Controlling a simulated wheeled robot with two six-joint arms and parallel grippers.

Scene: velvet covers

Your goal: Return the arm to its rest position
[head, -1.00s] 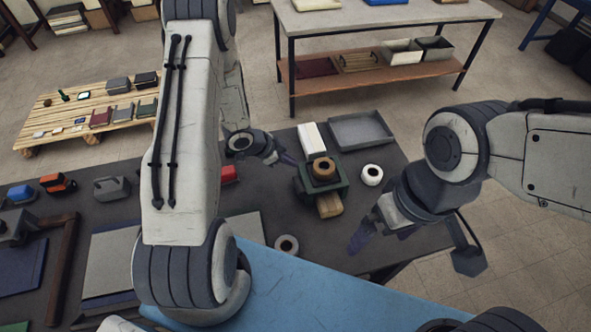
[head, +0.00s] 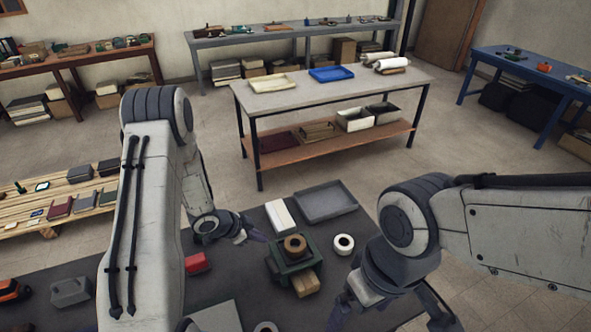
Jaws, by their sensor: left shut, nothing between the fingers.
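My left arm (head: 150,210) rises at the left of the head view and bends down behind itself. Its gripper (head: 250,234) is shut and empty, above the dark worktable (head: 235,270), left of the white block and the green device. My right arm (head: 520,225) comes in from the right. Its gripper (head: 342,312) hangs low over the table's right front part, and its fingertips are dark and partly hidden, so I cannot tell its opening.
On the worktable stand a green device (head: 292,263) with a brown roll (head: 295,245), a white roll (head: 343,243), a grey tray (head: 325,202), a white block (head: 280,216) and a red box (head: 198,262). A grey-topped table (head: 330,97) stands beyond, with open floor between.

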